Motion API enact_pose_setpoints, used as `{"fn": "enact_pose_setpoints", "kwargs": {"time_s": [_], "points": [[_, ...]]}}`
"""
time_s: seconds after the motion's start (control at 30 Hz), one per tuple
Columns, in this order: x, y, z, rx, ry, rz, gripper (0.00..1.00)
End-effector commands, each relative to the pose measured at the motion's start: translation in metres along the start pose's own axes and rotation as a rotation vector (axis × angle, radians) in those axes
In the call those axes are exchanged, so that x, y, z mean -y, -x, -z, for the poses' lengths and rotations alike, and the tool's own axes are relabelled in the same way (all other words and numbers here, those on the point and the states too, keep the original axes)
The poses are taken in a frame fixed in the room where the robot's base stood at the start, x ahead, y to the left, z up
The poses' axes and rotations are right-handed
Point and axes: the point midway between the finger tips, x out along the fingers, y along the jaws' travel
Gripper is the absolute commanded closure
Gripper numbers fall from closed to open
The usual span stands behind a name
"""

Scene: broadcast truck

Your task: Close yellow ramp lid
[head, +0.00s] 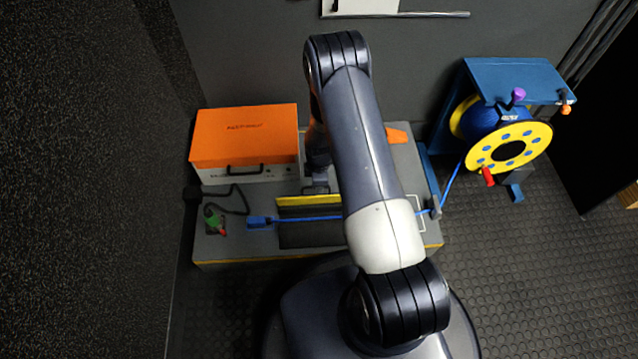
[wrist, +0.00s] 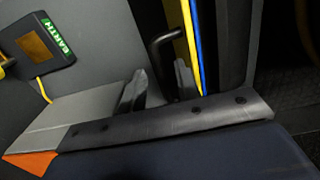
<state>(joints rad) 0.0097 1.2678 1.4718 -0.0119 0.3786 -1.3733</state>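The yellow ramp lid (head: 309,200) shows in the head view as a bright strip along the back of a dark cable channel (head: 310,238). The lid looks raised, with the channel uncovered. A blue cable (head: 300,219) runs along the channel. In the wrist view the lid is a narrow yellow strip (wrist: 189,35) beside the blue cable (wrist: 197,45). My gripper (head: 320,187) is just behind the lid in the head view, partly hidden by my arm. Its fingers (wrist: 161,86) stand apart in the wrist view, with a black bent bar (wrist: 154,46) beyond them. Contact with the lid cannot be told.
An orange-lidded case (head: 245,136) stands behind left on the grey platform (head: 262,240). A green and red connector (head: 214,222) is at the left. A yellow cable reel (head: 508,148) and blue stand are right. A box labelled EARTH (wrist: 45,45) shows in the wrist view.

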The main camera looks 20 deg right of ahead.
Motion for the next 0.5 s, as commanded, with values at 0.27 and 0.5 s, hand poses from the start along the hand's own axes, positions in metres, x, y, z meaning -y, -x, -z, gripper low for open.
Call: {"fn": "enact_pose_setpoints", "kwargs": {"time_s": [0.27, 0.5], "points": [[-0.0001, -0.0017, 0.0, 0.0, 0.0, 0.0, 0.69], [0.0, -0.0016, 0.0, 0.0, 0.0, 0.0, 0.87]]}}
